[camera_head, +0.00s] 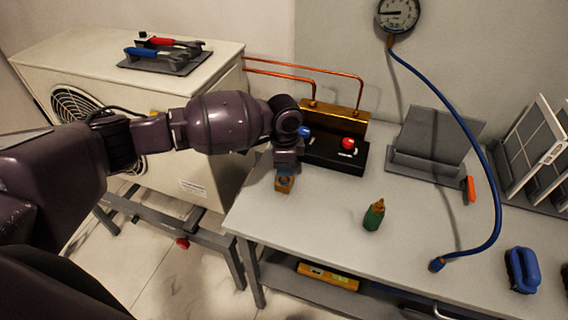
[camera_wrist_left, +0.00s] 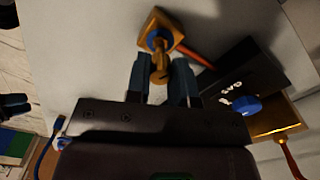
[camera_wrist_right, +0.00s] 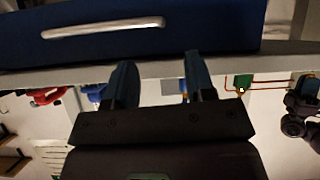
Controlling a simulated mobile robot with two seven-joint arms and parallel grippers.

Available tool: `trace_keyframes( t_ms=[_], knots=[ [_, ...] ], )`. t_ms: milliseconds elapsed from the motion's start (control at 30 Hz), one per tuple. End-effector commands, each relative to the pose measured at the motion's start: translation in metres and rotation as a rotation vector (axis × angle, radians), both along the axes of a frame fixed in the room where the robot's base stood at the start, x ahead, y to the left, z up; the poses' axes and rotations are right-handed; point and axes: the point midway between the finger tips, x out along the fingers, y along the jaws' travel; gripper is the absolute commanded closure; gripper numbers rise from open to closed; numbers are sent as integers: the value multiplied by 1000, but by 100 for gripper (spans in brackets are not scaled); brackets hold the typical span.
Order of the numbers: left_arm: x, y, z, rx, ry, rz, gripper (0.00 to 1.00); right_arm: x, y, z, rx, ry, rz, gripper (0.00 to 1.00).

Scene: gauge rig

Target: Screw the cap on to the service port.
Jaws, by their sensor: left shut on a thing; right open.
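My left gripper (camera_head: 286,168) points down at the table's left part. In the left wrist view its fingers (camera_wrist_left: 161,82) are shut on a small brass piece, seemingly the cap (camera_wrist_left: 160,68). Just beyond it is a square brass block (camera_wrist_left: 150,22) with a blue ring; I cannot tell whether piece and block touch. The block also shows in the head view (camera_head: 284,185), on the table. The service port is not clearly made out; a brass manifold (camera_head: 345,116) joins the copper pipes. My right gripper (camera_wrist_right: 160,80) is open and empty, seen only in the right wrist view.
A black box (camera_head: 340,157) with a red knob (camera_head: 348,143) and a blue knob (camera_head: 304,131) stands behind the left gripper. A green bottle (camera_head: 374,215) stands on the table. A blue hose (camera_head: 478,130) hangs from the gauge (camera_head: 398,14). The front middle is mostly clear.

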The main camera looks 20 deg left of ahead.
Motion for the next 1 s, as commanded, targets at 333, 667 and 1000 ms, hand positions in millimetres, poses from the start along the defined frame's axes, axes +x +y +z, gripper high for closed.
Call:
trace_keyframes(
  t_ms=[333, 667, 1000],
  knots=[
    [0, 0, -1, 0, 0, 0, 100, -5, -1, -3, -1, 10, -3, 50],
    [0, 0, -9, 0, 0, 0, 100, -11, -2, -11, 0, 27, -6, 50],
    [0, 0, -17, 0, 0, 0, 100, -6, -1, -11, 0, 18, -3, 50]
  ],
)
